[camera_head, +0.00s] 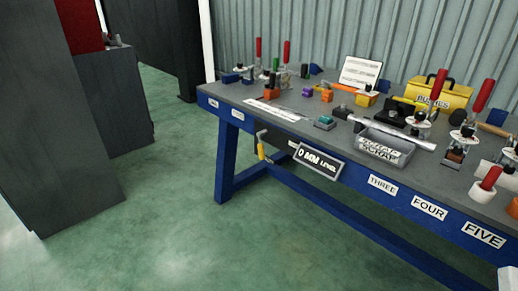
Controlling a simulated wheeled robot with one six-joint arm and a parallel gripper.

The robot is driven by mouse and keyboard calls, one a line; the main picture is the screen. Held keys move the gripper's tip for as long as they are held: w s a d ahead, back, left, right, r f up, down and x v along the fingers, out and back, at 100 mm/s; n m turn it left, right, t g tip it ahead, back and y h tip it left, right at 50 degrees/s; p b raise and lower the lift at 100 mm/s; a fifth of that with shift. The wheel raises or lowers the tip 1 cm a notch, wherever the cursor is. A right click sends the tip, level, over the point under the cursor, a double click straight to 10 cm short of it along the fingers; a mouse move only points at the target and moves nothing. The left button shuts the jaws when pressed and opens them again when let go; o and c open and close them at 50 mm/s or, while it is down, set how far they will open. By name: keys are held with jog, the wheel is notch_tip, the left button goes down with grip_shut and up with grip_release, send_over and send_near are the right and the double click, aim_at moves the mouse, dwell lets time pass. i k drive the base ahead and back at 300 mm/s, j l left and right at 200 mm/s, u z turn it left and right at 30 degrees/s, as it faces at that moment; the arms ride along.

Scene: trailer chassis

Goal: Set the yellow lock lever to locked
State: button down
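My gripper is not in view. A small yellow upright piece (261,150) with a grey top hangs at the near side of the blue-framed workbench (215,92), left of the "0 MM LEVEL" sign. A yellow bar-like piece (408,102) lies on the bench top by a black device, in front of the yellow box. I cannot tell which of these, if either, is the lock lever, nor whether it is set to locked.
Clamps with red handles (481,96), a grey "SCRAP" tray (378,146), a yellow toolbox (439,94) and small blocks crowd the bench. The "0 MM LEVEL" sign (319,161) is at its front edge. Dark cabinets (50,130) stand left. The green floor (165,215) between is clear.

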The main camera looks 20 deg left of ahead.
aim_at(260, 146)
jog(key=u, duration=1.1)
jog(key=i+u, duration=0.5)
jog(key=i+l, duration=0.05)
